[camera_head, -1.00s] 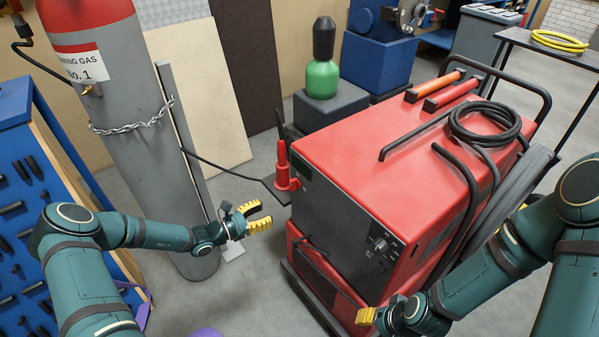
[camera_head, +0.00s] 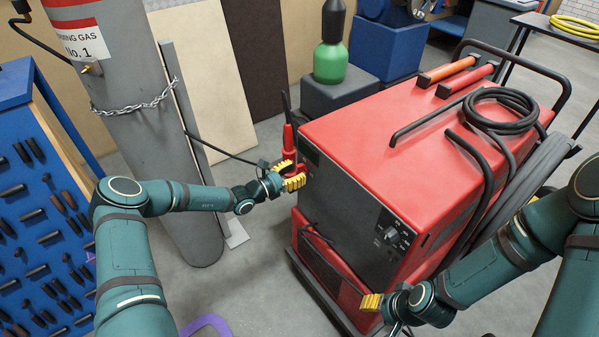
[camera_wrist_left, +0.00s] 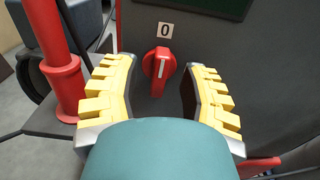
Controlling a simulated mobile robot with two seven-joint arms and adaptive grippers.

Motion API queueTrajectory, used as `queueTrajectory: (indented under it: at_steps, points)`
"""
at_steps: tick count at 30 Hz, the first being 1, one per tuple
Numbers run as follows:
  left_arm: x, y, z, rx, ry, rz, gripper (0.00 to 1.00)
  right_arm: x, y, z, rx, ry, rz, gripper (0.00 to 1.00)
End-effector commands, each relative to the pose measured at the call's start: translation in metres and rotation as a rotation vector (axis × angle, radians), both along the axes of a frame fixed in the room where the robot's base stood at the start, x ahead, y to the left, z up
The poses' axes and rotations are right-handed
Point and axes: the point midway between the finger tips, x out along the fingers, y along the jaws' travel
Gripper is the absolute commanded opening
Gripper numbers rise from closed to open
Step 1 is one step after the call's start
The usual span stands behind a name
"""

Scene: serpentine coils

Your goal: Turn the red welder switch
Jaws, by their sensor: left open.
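The red welder switch (camera_wrist_left: 158,68) is a small red knob with a white line, on the welder's dark front panel. A white plate with "0" is just above it, and the white line points roughly up toward the 0. My left gripper (camera_wrist_left: 160,88) is open, with its yellow fingers on either side of the switch and a gap on both sides. In the head view my left gripper (camera_head: 292,178) is at the welder's left front edge and the switch is hidden.
A red torch in a holder (camera_wrist_left: 67,85) stands left of the switch. A grey gas cylinder (camera_head: 160,170) with a chain is left of my left gripper. A blue tool board (camera_head: 35,215) is at far left. Coiled black cable (camera_head: 500,112) lies on the welder.

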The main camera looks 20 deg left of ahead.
Motion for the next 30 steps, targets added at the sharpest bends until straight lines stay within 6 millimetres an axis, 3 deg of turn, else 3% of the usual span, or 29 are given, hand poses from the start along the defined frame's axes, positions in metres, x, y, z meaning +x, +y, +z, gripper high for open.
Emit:
queueTrajectory:
  at_steps: [6, 15, 16, 19, 20, 30]
  points:
    - [0.0129, -0.0099, 0.0004, -0.001, -0.001, 0.000, 0.44, 0.0008, -0.0001, -0.0041, 0.000, -0.002, -0.001, 0.47]
    - [0.0139, -0.0107, 0.0007, 0.000, 0.000, 0.001, 0.44, 0.0009, 0.0000, -0.0039, 0.000, -0.002, -0.001, 0.47]
    - [0.0139, -0.0107, 0.0007, 0.000, 0.000, 0.000, 0.39, 0.0009, 0.0000, -0.0039, 0.000, -0.002, -0.001, 0.47]
    - [0.0139, -0.0107, 0.0007, 0.000, 0.000, 0.000, 0.04, 0.0009, 0.0000, -0.0039, 0.000, -0.002, -0.001, 0.47]
    - [0.0138, -0.0108, 0.0007, 0.000, 0.000, 0.000, 0.00, 0.0009, 0.0000, -0.0039, 0.000, -0.002, -0.001, 0.47]
    - [0.0145, -0.0115, 0.0018, -0.002, -0.002, 0.000, 0.00, 0.0007, -0.0001, -0.0040, 0.000, -0.002, -0.001, 0.47]
